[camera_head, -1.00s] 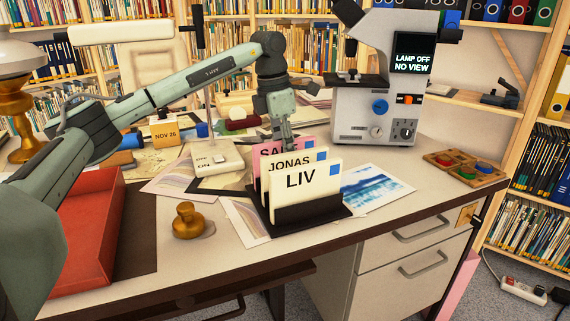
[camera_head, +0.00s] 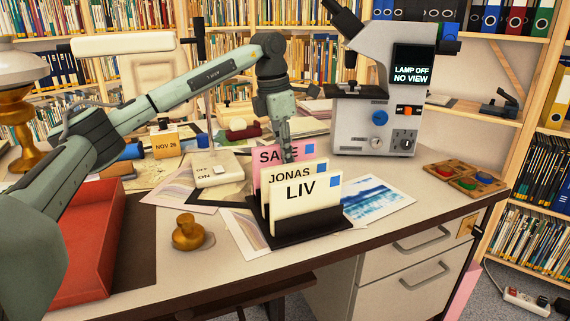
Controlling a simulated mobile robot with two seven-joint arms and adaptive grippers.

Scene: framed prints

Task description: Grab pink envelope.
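The pink envelope (camera_head: 268,157), with lettering that starts "SA", stands at the back of a black sorter (camera_head: 300,228) on the desk. It sticks up behind the cream JONAS envelope (camera_head: 290,175) and the front cream LIV envelope (camera_head: 303,192). My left gripper (camera_head: 287,157) points down at the pink envelope's top edge, its fingers shut on it and covering part of the lettering. The lower part of the pink envelope is hidden behind the cream ones. My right gripper is out of view.
A microscope (camera_head: 378,120) stands close behind and to the right of the sorter. A brass stamp (camera_head: 187,234) and a red tray (camera_head: 85,245) are to the left. A blue picture (camera_head: 375,197) lies right of the sorter. Bare desk shows at the front.

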